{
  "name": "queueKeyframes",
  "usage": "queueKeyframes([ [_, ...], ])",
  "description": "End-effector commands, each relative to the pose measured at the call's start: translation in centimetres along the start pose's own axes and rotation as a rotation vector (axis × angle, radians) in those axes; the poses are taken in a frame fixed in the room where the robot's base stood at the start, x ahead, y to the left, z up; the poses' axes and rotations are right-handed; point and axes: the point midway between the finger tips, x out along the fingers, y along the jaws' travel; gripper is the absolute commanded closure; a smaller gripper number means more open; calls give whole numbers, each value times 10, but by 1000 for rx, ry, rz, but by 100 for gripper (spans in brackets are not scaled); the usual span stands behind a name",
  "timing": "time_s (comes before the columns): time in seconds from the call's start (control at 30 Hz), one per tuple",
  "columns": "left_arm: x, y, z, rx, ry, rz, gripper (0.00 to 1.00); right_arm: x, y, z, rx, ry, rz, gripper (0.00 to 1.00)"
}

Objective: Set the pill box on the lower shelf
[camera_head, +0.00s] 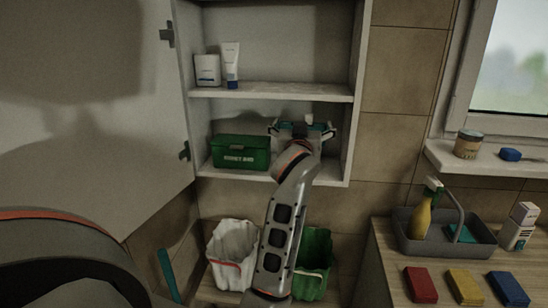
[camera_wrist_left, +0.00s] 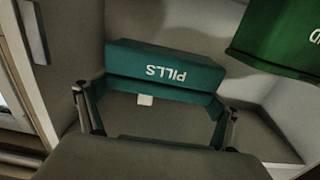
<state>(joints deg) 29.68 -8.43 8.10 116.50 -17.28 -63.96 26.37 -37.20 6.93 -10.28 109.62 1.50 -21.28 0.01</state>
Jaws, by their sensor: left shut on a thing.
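The teal pill box (camera_wrist_left: 165,72), marked PILLS, shows upside down in the left wrist view between the two fingers of my left gripper (camera_wrist_left: 155,110). In the head view my left gripper (camera_head: 302,130) is inside the open cabinet, shut on the pill box (camera_head: 320,127), which is mostly hidden behind it. It is over the right part of the lower shelf (camera_head: 330,174), right of the green first-aid box. Whether the pill box touches the shelf board cannot be told. My right gripper is not in view.
The green first-aid box (camera_head: 240,152) stands on the lower shelf at left. A white tub (camera_head: 207,70) and a tube (camera_head: 231,66) stand on the upper shelf (camera_head: 280,91). The open cabinet door (camera_head: 100,110) is at left. Below are a white bin (camera_head: 232,250) and a green bin (camera_head: 316,262).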

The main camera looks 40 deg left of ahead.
Motion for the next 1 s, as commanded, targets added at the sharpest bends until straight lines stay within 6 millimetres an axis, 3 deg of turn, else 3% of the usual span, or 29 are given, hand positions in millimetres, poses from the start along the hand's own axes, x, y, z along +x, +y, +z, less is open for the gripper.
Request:
queueKeyframes([
  [0.1,4,0,1,3,-3,-4,32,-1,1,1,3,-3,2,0],
  [0.37,3,-1,45,4,-3,-4,32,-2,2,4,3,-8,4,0],
  [0.63,3,0,65,3,-1,-4,32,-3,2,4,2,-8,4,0],
  [0.8,4,-1,89,4,-3,-4,32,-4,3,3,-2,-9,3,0],
  [1.0,3,0,92,0,1,-4,32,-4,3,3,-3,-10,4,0],
])
